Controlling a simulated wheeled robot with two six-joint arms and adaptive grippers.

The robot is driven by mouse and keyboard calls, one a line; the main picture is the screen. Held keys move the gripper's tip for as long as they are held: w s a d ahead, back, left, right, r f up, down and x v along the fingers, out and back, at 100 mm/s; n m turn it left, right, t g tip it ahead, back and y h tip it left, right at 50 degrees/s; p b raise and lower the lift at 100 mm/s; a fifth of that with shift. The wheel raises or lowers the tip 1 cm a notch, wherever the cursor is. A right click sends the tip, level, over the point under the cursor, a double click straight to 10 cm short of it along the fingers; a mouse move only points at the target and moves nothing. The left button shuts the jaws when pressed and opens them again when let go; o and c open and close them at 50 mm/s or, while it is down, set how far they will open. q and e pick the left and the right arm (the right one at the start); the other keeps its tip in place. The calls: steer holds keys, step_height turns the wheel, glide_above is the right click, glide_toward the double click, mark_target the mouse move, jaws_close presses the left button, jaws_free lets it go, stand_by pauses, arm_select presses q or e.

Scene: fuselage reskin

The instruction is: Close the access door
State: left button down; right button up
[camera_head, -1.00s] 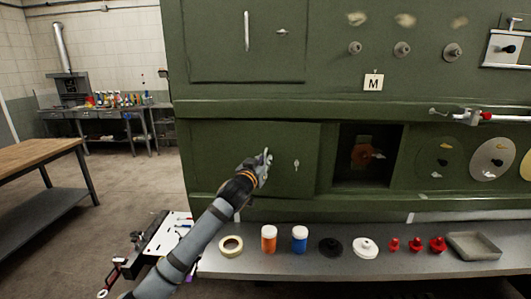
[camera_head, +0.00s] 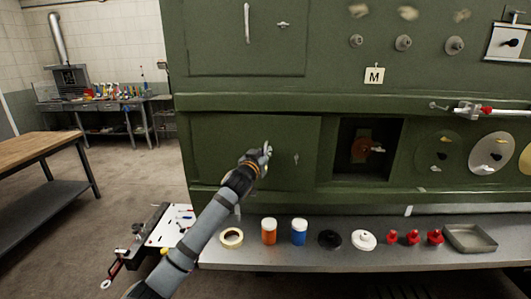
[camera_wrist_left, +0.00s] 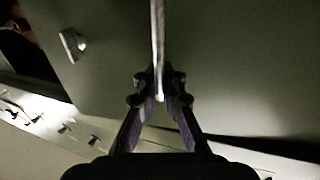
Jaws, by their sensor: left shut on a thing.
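The access door (camera_head: 221,170) is a green panel low on the green fuselage wall, with an upright handle and a small latch (camera_head: 296,159) to the handle's right. It looks nearly flush with the wall; I cannot tell whether it is fully seated. My left gripper (camera_head: 266,153) is at the handle. In the left wrist view, the pale handle bar (camera_wrist_left: 157,45) runs between the fingers of the left gripper (camera_wrist_left: 160,88), which are shut on it. The latch also shows there (camera_wrist_left: 73,44). The gripper hides most of the handle in the head view. My right gripper is not in view.
An open dark bay (camera_head: 345,165) with an orange-red part lies right of the door. A grey shelf (camera_head: 330,259) below holds a tape roll (camera_head: 231,237), an orange jar (camera_head: 269,232), a blue jar (camera_head: 299,232), red parts and a tray (camera_head: 470,239). A wooden table (camera_head: 35,150) stands left.

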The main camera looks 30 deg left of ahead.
arm_select(q)
steer(key=w+y, duration=0.1)
steer(key=w+a+n+y+b, duration=0.1)
steer(key=w, duration=0.1)
steer(key=shift+w+a+f+g, duration=0.1)
steer(key=shift+g, duration=0.2)
steer(key=c, duration=1.8)
jaws_free()
steer(key=shift+o, duration=0.2)
steer(key=v, duration=1.2)
